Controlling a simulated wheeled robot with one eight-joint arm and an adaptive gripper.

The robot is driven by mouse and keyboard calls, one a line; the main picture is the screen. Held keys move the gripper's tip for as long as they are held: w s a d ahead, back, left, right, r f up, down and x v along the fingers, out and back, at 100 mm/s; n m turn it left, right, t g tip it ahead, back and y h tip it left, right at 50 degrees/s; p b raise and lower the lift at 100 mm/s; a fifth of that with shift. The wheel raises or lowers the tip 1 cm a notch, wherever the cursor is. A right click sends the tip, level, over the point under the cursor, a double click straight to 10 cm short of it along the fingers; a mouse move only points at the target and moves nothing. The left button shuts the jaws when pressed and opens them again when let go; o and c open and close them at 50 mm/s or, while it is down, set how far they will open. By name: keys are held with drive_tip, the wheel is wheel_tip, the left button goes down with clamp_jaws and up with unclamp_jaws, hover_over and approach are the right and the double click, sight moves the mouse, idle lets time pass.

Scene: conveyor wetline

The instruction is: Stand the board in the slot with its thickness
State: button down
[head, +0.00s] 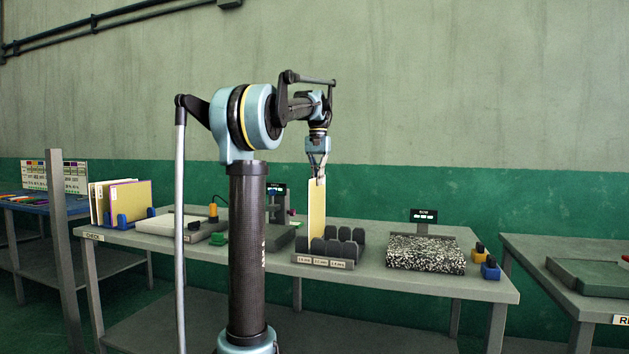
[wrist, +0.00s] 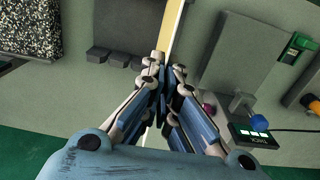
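A thin cream-yellow board (head: 317,212) hangs upright from my gripper (head: 319,178), which is shut on its top edge. In the wrist view the board (wrist: 173,28) runs up from between the fingertips (wrist: 165,66). Below is a slotted rack (head: 323,263) with rounded dark posts in two rows and three thickness labels on its front; the label figures are too small to read surely. The board's lower end is by the left and middle posts, partly hidden behind the front ones. I cannot tell whether it is inside a slot or just above. The wrist view shows some dark posts (wrist: 108,56) left of the board.
A speckled block (head: 426,253) lies right of the rack, with a small display (head: 424,215) behind. A gauge with a lit display (head: 276,190) stands left. Upright boards (head: 130,200) stand in a holder at the table's left end. Yellow and blue pieces (head: 490,268) sit at the right edge.

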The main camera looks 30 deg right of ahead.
drive_tip(key=shift+f, duration=0.95)
drive_tip(key=c, duration=2)
unclamp_jaws()
drive_tip(key=shift+c, duration=0.2)
drive_tip(key=shift+r, duration=2.25)
drive_tip(key=shift+o, duration=0.6)
drive_tip(key=o, duration=0.4)
drive_tip(key=shift+o, duration=0.2)
wheel_tip(320, 180, up, 12)
